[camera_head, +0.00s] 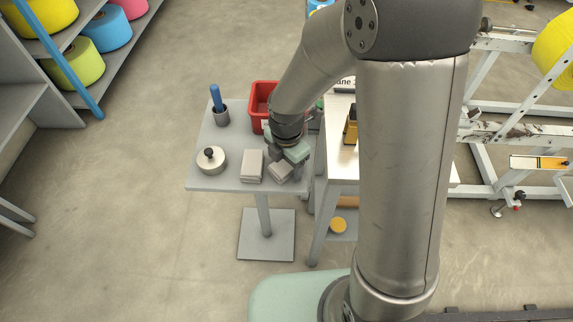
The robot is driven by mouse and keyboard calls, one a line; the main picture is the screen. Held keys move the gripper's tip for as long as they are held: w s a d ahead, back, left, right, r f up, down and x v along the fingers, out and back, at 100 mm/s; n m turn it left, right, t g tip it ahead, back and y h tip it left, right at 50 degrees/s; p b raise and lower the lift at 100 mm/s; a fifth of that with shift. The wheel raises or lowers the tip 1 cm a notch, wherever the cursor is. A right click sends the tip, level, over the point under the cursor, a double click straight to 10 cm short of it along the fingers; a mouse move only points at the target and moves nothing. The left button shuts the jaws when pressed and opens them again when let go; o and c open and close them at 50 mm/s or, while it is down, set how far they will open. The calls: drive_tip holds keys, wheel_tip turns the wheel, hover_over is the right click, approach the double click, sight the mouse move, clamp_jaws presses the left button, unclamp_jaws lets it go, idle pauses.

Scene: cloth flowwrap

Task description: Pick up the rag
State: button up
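Two grey, folded, rag-like pieces lie near the front edge of the small grey table. One piece (252,167) lies flat in the middle. The other piece (280,172) is turned at an angle to its right. My gripper (290,157) is at the end of the arm, right above or against the back of the right piece. Its green-grey body partly covers that piece. I cannot tell whether it touches the piece, and its fingertips are too small and hidden to show whether they are open.
The small table (230,180) also holds a round pot with a black knob (211,160), a grey cup with a blue-handled tool (219,108) and a red bin (263,98) behind my wrist. A pale bench (340,158) stands close on the right.

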drive_tip(key=c, duration=0.9)
drive_tip(key=shift+r, duration=0.15)
